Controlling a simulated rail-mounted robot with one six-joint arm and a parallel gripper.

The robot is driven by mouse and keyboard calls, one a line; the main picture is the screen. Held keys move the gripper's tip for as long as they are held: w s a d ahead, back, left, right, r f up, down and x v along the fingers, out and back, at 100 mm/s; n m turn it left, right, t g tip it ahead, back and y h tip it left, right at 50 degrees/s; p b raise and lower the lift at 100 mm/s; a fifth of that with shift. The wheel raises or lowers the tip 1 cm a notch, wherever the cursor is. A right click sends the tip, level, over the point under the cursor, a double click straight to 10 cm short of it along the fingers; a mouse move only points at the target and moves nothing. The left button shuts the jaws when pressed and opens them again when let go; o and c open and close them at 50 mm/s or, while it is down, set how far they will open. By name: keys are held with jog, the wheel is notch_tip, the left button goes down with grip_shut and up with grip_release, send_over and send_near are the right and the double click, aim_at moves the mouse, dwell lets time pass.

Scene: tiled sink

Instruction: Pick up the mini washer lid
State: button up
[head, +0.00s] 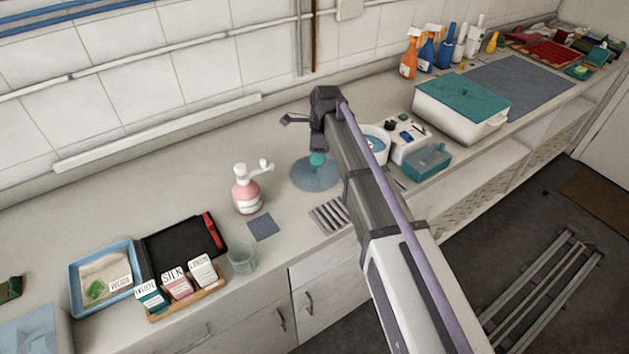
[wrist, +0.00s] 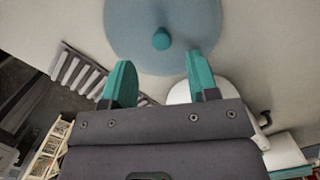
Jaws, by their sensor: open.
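The mini washer lid is a flat blue-grey disc (head: 308,178) lying on the counter, below the end of my arm in the head view. In the wrist view the lid (wrist: 190,25) fills the upper middle, with a small round teal knob (wrist: 161,39) on it. My gripper (wrist: 159,60) is open, its two teal fingers spread and empty. The knob lies just beyond the fingertips, between their lines, in the wrist view. In the head view my gripper (head: 318,158) hangs over the lid and hides part of it; the height gap is hard to judge.
A white round tub (head: 376,140) with blue inside stands right of the lid, partly behind my arm. A ribbed grey rack (head: 329,215) lies in front. A pink pump bottle (head: 246,190) stands to the left.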

aim_at(315, 169)
jog(key=f+b, duration=0.5)
jog(key=shift+w+a+f, duration=0.1)
jog(key=shift+a+f, duration=0.05)
jog(key=shift+a, duration=0.2)
jog(key=shift+r, duration=0.25)
grip_shut()
